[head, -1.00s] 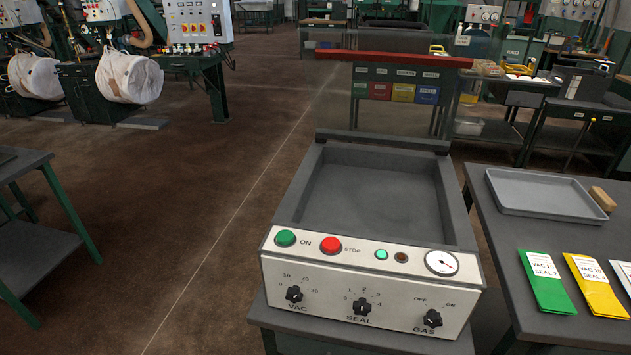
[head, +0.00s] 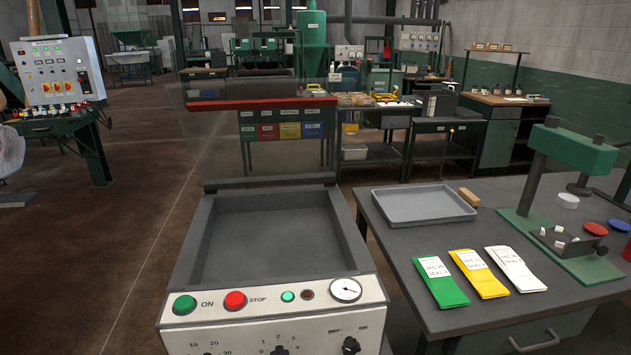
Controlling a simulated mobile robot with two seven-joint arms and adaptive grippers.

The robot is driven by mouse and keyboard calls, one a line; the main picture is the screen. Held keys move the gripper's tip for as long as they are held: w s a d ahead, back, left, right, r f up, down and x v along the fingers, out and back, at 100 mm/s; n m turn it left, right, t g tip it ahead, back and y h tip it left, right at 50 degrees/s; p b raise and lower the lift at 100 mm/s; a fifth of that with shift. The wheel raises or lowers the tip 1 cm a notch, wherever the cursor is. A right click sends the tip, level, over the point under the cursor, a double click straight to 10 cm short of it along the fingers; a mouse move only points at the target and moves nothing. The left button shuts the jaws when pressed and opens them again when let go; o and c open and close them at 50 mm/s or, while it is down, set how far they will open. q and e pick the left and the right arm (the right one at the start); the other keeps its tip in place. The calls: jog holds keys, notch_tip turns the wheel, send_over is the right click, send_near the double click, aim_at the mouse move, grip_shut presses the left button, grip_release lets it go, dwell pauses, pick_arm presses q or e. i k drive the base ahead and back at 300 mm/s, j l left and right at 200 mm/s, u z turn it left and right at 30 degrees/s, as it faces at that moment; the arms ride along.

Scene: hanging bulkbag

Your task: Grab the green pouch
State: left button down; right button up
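The green pouch (head: 441,284) lies flat on the dark table to the right of the vacuum sealing machine (head: 196,262). It has a white label with writing at its far end. It is the leftmost of three pouches in a row, beside the yellow pouch (head: 479,275) and the white pouch (head: 515,269). The pouches do not touch each other. Neither of my grippers is in the head view.
A grey tray (head: 424,221) lies behind the pouches, with a wooden block (head: 468,197) at its right. A green press (head: 572,150) stands on the table's right side. The machine's clear lid (head: 262,140) with a red bar is raised.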

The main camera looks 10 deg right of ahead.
aim_at(444, 289)
jog(key=k+l+z, duration=0.2)
jog(key=l, duration=0.2)
jog(key=l+z, duration=0.25)
jog(key=l, duration=0.15)
jog(key=l+z, duration=0.2)
jog(key=l, duration=0.2)
jog(key=k, duration=0.05)
